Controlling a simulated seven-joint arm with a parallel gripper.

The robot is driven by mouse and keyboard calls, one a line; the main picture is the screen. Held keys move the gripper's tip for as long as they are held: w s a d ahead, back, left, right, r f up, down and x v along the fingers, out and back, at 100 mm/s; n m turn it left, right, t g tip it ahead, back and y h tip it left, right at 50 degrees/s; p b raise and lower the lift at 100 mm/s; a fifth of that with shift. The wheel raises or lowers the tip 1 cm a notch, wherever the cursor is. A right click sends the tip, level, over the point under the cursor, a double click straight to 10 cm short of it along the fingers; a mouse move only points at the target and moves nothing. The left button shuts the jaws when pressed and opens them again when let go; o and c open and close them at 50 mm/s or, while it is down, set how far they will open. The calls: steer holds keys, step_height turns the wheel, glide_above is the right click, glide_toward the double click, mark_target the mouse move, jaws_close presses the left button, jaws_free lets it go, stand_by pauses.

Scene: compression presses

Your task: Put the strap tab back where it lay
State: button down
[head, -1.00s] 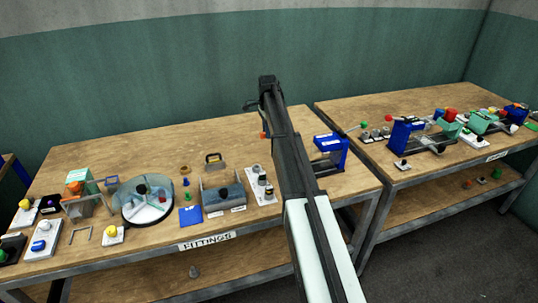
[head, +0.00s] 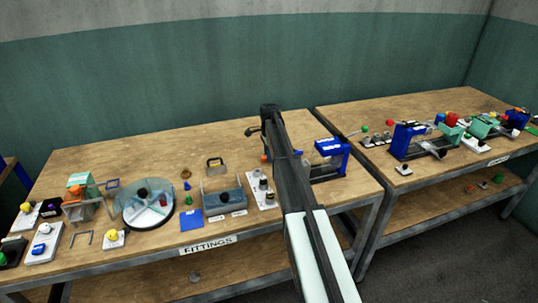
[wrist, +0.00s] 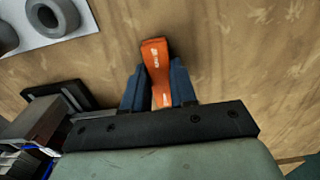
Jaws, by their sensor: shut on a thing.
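The strap tab (wrist: 155,68) is orange with small white lettering. In the wrist view it stands between the two blue fingers of my gripper (wrist: 159,88), which is shut on it. Its far end sticks out beyond the fingertips over bare wood. In the head view a small orange bit of the tab (head: 264,158) shows at the left edge of my arm, just behind the white plate with knobs. My arm hides the gripper and most of the tab there. I cannot tell whether the tab touches the bench.
The white plate (head: 255,183) with grey and dark knobs is close by; its corner shows in the wrist view (wrist: 80,12). A blue press (head: 343,157) stands right of my arm. Bare wood lies behind.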

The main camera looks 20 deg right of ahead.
steer(key=shift+f, duration=0.15)
steer(key=c, duration=0.9)
jaws_free()
step_height(320, 180, up, 12)
steer(key=shift+r, duration=0.2)
